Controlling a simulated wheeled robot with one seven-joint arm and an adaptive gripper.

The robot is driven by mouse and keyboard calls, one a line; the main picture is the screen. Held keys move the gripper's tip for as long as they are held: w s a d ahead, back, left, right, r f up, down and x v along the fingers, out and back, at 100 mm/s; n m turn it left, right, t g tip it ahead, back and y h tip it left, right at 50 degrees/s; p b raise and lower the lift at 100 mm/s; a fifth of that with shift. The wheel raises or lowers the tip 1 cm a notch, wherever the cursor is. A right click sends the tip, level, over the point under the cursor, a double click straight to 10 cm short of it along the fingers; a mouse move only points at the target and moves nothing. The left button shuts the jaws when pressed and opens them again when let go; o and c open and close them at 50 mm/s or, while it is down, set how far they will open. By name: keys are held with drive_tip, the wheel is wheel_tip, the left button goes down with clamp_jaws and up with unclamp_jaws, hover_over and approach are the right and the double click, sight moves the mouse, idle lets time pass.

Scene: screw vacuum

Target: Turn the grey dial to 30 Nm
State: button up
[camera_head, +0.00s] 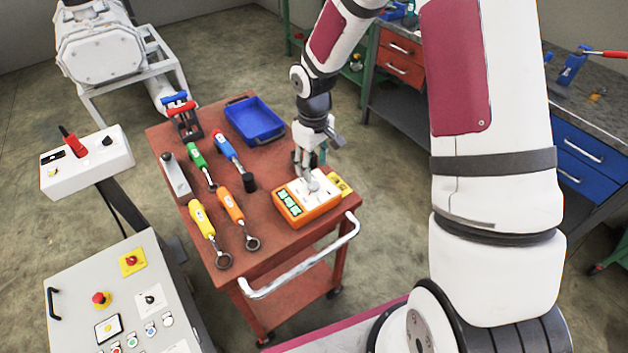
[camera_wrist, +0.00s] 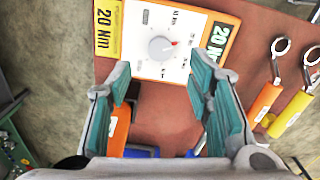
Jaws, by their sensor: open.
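The orange torque tester with a white face (camera_head: 292,204) sits on the red cart's top near its handle. In the wrist view, its white face (camera_wrist: 143,68) carries a round grey dial (camera_wrist: 162,47). The small markings around the dial are too blurred to read surely. A yellow label and a green display on it both read 20 Nm. My gripper (camera_head: 312,174) is over the tester, pointing down. In the wrist view its fingers (camera_wrist: 158,70) are apart and empty, with the dial ahead between them, apparently untouched.
The red cart (camera_head: 270,215) also holds green, blue, yellow and orange wrenches, a blue bin (camera_head: 254,120) and a tool rack (camera_head: 183,118). The cart handle (camera_head: 300,268) runs along its near edge. A grey control panel (camera_head: 125,300) stands at the left. Workbenches stand at the right.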

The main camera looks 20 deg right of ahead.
sight(314, 185)
wheel_tip(314, 185, down, 7)
drive_tip(key=shift+r+p, duration=0.1)
drive_tip(key=shift+p, duration=0.2)
drive_tip(key=shift+c, duration=0.5)
clamp_jaws()
